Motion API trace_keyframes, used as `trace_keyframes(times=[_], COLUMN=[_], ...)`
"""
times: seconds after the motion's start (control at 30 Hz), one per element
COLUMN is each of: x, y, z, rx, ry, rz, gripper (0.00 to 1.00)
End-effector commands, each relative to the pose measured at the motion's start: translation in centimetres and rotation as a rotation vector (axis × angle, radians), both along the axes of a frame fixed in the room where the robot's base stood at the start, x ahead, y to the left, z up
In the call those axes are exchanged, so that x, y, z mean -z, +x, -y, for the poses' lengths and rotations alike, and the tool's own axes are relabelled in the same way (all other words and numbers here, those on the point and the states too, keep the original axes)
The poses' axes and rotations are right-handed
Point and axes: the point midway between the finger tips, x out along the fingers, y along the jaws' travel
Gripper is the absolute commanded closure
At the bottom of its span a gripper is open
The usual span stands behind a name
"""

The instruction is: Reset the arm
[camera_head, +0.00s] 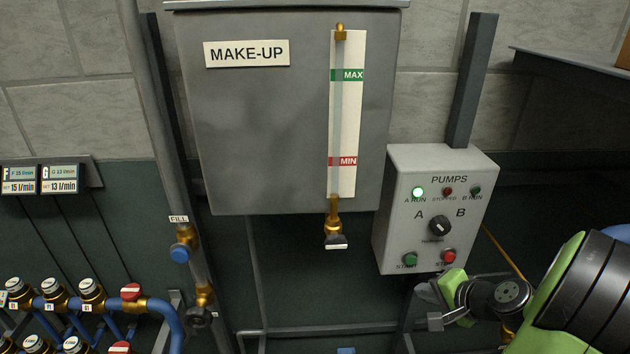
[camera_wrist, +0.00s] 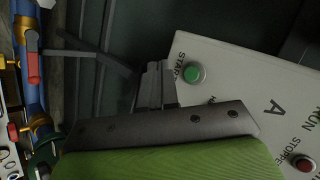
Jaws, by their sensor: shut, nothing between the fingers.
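My gripper (camera_head: 436,319) is at the lower right in the head view, just below the pumps control box. In the wrist view its fingers (camera_wrist: 158,86) are together and hold nothing. The pumps box (camera_head: 433,207) is grey, with a selector knob, a green START button (camera_head: 410,260) and a red button (camera_head: 448,257). The A RUN lamp (camera_head: 418,192) is lit. In the wrist view the green button (camera_wrist: 193,72) is right of the fingertips, apart from them. My green and black arm reaches in from the right.
A grey MAKE-UP tank (camera_head: 260,130) with a level gauge (camera_head: 345,115) hangs left of the box. Left of it are a FILL pipe with a blue valve (camera_head: 180,252) and several pipes with gauges and red handles (camera_head: 131,292). A shelf (camera_head: 575,70) juts out at upper right.

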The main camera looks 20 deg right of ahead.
Motion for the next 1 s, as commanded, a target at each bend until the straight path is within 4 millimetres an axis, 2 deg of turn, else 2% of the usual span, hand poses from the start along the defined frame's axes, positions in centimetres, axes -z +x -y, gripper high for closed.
trace_keyframes(times=[0.07, 0.17, 0.27, 0.3, 0.37, 0.43, 0.53, 0.6, 0.73, 0.83, 1.0], x=[-0.1, -0.9, -2.5, -3.3, -4.4, -5.8, -7.7, -8.7, -9.5, -9.6, -9.6], y=[0.1, 0.6, 0.8, 0.5, -0.6, -2.6, -6.4, -9.1, -12.6, -13.6, -13.6], z=[-0.2, -2.6, -7.7, -10.1, -13.3, -16.7, -20.4, -21.8, -22.7, -22.8, -22.7], rx=[-0.007, -0.096, -0.289, -0.376, -0.498, -0.628, -0.785, -0.864, -0.944, -0.963, -0.964], ry=[-0.005, -0.061, -0.199, -0.269, -0.372, -0.497, -0.667, -0.756, -0.844, -0.862, -0.864], rz=[-0.002, -0.039, -0.121, -0.154, -0.203, -0.243, -0.270, -0.270, -0.258, -0.255, -0.255], gripper=[1.00, 1.00, 1.00, 1.00, 1.00, 1.00, 1.00, 1.00, 1.00, 1.00, 1.00])
